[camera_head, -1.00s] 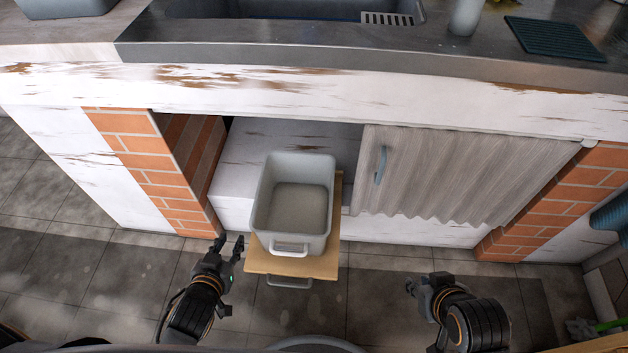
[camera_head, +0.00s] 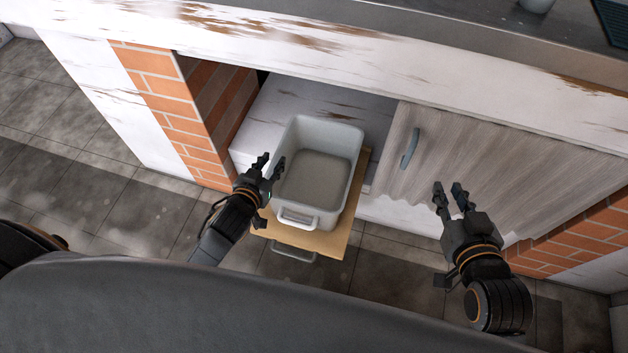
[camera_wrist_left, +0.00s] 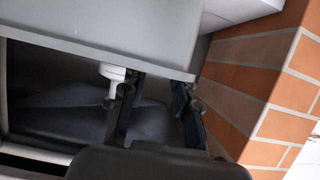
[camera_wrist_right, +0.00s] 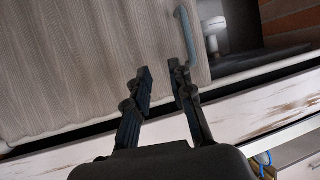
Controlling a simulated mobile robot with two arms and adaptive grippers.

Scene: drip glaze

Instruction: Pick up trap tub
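The trap tub (camera_head: 322,214) is a pale grey, open rectangular tub with a loop handle on its front. It stands upright and looks empty on a wooden pull-out board (camera_head: 338,242) under the counter. My left gripper (camera_head: 270,167) is open at the tub's left side, its fingers close to the left rim. I cannot tell whether it touches. In the left wrist view, a pale grey surface with a straight edge (camera_wrist_left: 110,35), apparently the tub, lies just beyond the open fingers. My right gripper (camera_head: 448,190) is open and empty before the cabinet door.
A grey wood-grain cabinet door (camera_head: 465,165) with a blue-grey handle (camera_head: 410,149) is right of the tub. A brick pillar (camera_head: 185,110) stands to the left. The white counter edge (camera_head: 340,62) overhangs above. The tiled floor (camera_head: 70,165) at left is clear.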

